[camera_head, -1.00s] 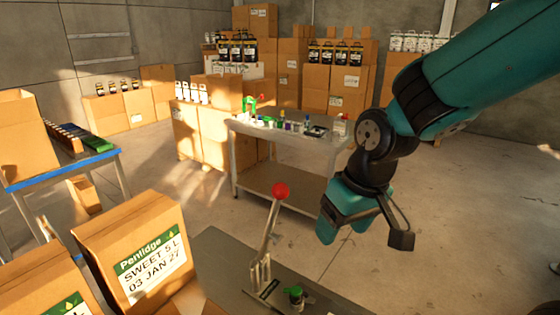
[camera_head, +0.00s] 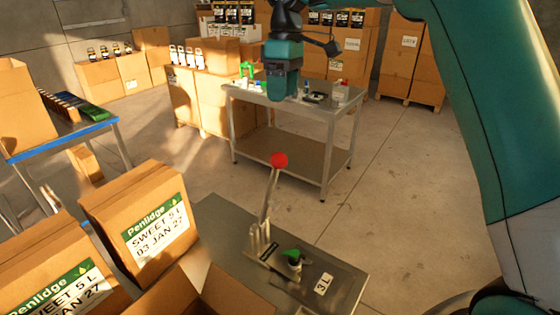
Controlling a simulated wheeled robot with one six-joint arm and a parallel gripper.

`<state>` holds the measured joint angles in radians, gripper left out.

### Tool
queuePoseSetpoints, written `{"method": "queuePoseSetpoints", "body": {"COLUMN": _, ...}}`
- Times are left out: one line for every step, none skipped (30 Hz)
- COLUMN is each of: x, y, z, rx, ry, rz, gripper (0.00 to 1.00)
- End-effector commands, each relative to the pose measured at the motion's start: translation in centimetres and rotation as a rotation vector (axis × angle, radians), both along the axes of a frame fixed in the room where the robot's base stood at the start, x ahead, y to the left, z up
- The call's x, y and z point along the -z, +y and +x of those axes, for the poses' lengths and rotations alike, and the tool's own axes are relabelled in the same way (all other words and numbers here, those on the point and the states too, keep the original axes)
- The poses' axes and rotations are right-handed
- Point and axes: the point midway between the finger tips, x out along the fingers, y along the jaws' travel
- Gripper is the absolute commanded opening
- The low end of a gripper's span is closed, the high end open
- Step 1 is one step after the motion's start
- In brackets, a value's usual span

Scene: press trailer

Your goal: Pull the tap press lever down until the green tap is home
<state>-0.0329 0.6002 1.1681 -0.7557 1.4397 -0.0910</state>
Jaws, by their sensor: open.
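The tap press lever (camera_head: 268,200) stands nearly upright, leaning slightly right, with a red ball knob (camera_head: 279,160) at its top. It rises from a metal bracket on the grey bench plate (camera_head: 225,218). The green tap (camera_head: 291,254) sits just right of the lever's foot on a dark base. I cannot tell how deep it is seated. My gripper (camera_head: 282,92) is high in the picture, above and apart from the red knob, pointing down with nothing visible in it. It is open, though its fingers overlap from this angle.
Penlidge boxes (camera_head: 140,213) stand left of the lever, and an open carton flap is at the bottom. A "3 L" label (camera_head: 323,284) lies on the plate. A metal table (camera_head: 318,158) with small items stands behind. The floor at right is clear.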

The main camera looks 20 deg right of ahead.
Motion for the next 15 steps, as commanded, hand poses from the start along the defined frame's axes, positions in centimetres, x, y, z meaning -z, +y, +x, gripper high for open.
{"method": "queuePoseSetpoints", "body": {"x": 0.9, "y": 0.1, "z": -0.1, "rx": -0.001, "ry": 0.001, "rz": -0.001, "gripper": 0.69}}
{"method": "queuePoseSetpoints", "body": {"x": 1.3, "y": 0.1, "z": -0.1, "rx": -0.001, "ry": 0.001, "rz": -0.001, "gripper": 0.69}}
{"method": "queuePoseSetpoints", "body": {"x": 1.9, "y": 0.1, "z": -0.2, "rx": 0.0, "ry": 0.001, "rz": 0.0, "gripper": 0.69}}
{"method": "queuePoseSetpoints", "body": {"x": 2.4, "y": 0.2, "z": -0.2, "rx": 0.0, "ry": 0.001, "rz": 0.0, "gripper": 0.69}}
{"method": "queuePoseSetpoints", "body": {"x": 2.9, "y": 0.2, "z": -0.3, "rx": 0.0, "ry": 0.001, "rz": 0.0, "gripper": 0.69}}
{"method": "queuePoseSetpoints", "body": {"x": 3.6, "y": 0.3, "z": -0.3, "rx": 0.001, "ry": 0.0, "rz": 0.0, "gripper": 0.69}}
{"method": "queuePoseSetpoints", "body": {"x": 4.2, "y": 0.3, "z": -0.4, "rx": 0.001, "ry": 0.0, "rz": 0.0, "gripper": 0.69}}
{"method": "queuePoseSetpoints", "body": {"x": 4.8, "y": 0.4, "z": -0.5, "rx": 0.001, "ry": 0.001, "rz": 0.001, "gripper": 0.69}}
{"method": "queuePoseSetpoints", "body": {"x": 5.5, "y": 0.4, "z": -0.6, "rx": 0.001, "ry": 0.001, "rz": 0.001, "gripper": 0.69}}
{"method": "queuePoseSetpoints", "body": {"x": 6.1, "y": 0.5, "z": -0.6, "rx": 0.002, "ry": 0.001, "rz": 0.0, "gripper": 0.69}}
{"method": "queuePoseSetpoints", "body": {"x": 6.6, "y": 0.5, "z": -0.7, "rx": 0.003, "ry": 0.0, "rz": 0.0, "gripper": 0.69}}
{"method": "queuePoseSetpoints", "body": {"x": 7.6, "y": 0.6, "z": -0.8, "rx": 0.003, "ry": 0.002, "rz": 0.001, "gripper": 0.69}}
{"method": "queuePoseSetpoints", "body": {"x": 8.2, "y": 0.7, "z": -0.9, "rx": 0.003, "ry": 0.002, "rz": 0.001, "gripper": 0.69}}
{"method": "queuePoseSetpoints", "body": {"x": 8.9, "y": 0.8, "z": -1.0, "rx": 0.002, "ry": 0.002, "rz": 0.001, "gripper": 0.69}}
{"method": "queuePoseSetpoints", "body": {"x": 9.6, "y": 0.9, "z": -1.0, "rx": 0.003, "ry": 0.001, "rz": 0.0, "gripper": 0.69}}
